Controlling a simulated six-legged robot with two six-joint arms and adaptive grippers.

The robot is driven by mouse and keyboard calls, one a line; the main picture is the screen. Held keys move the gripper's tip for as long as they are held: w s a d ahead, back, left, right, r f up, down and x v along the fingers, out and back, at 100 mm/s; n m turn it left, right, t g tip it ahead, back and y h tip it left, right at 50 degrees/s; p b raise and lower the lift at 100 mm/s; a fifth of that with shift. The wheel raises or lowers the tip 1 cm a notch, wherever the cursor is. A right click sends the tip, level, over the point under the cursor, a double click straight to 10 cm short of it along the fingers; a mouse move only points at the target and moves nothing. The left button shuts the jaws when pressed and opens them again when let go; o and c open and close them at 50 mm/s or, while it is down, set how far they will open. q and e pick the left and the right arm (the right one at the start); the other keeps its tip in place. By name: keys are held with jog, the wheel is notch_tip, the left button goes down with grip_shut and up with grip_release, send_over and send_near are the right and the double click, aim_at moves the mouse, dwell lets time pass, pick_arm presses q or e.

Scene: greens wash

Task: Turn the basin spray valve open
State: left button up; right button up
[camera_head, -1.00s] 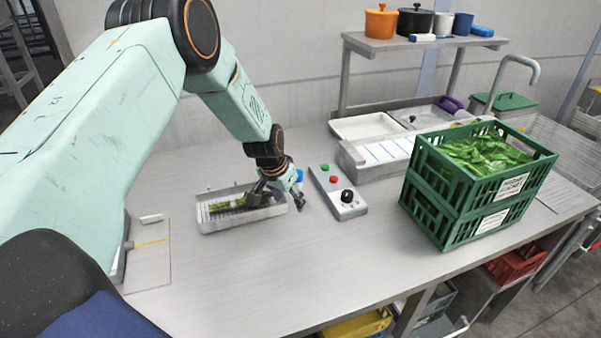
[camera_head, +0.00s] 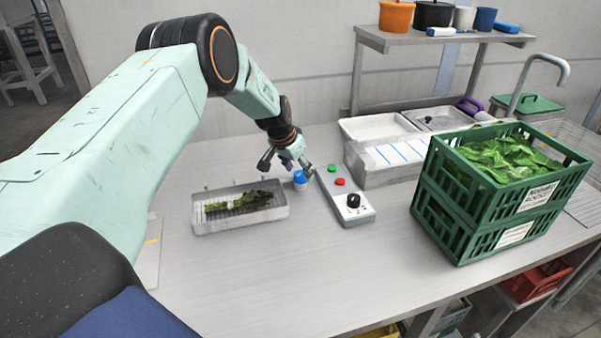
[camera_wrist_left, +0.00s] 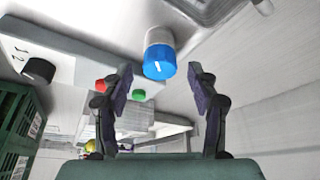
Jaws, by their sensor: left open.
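The spray valve is a round blue knob (camera_head: 300,177) on a pale base, standing on the counter beside the tray in the head view. In the left wrist view the blue knob (camera_wrist_left: 160,64) has a white line on its face and sits between and beyond the two fingertips. My left gripper (camera_head: 288,166) is open just above and beside the knob; its dark fingers (camera_wrist_left: 160,78) stand on either side of the knob's line in the wrist view, and I cannot tell whether they touch it. My right gripper is not in view.
A wire-based tray (camera_head: 240,226) holding greens is left of the knob. A control box (camera_head: 347,211) with green and red buttons and a black dial is to the right. Stacked green crates (camera_head: 466,224) of leaves stand farther right. The front counter is clear.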

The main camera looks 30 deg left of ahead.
pick_arm(q)
jog(key=shift+w+a+f, duration=0.1)
jog(key=shift+w+f, duration=0.05)
jog(key=shift+f, duration=0.45)
jog(key=shift+w+d, duration=0.15)
jog(key=shift+d, duration=0.05)
jog(key=shift+c, duration=0.3)
jog(key=shift+a, duration=0.15)
jog(key=c, duration=1.1)
